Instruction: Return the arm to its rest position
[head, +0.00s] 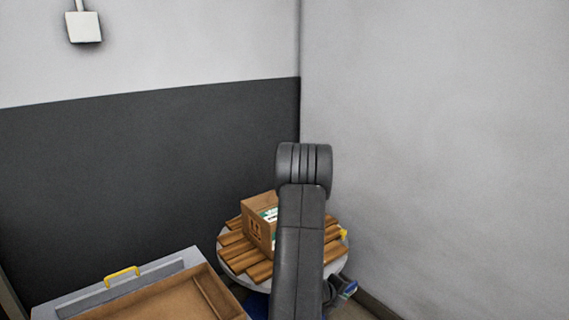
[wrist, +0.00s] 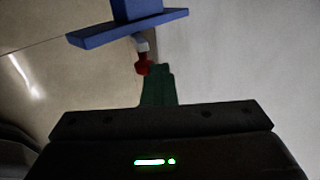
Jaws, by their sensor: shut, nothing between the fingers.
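In the wrist view my gripper (wrist: 158,68) shows as a dark body with green fingers pressed together, shut and empty. Just past the fingertips are a small red part (wrist: 142,64) and a white piece under a blue object (wrist: 130,28) with a wide flat base. I cannot tell whether the fingertips touch the red part. In the head view my grey arm rises through the middle of the picture.
A round table (head: 232,266) holds wooden slats and a cardboard box (head: 258,228), partly behind my arm. Walls meet behind the table; a white fixture (head: 84,27) hangs upper left.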

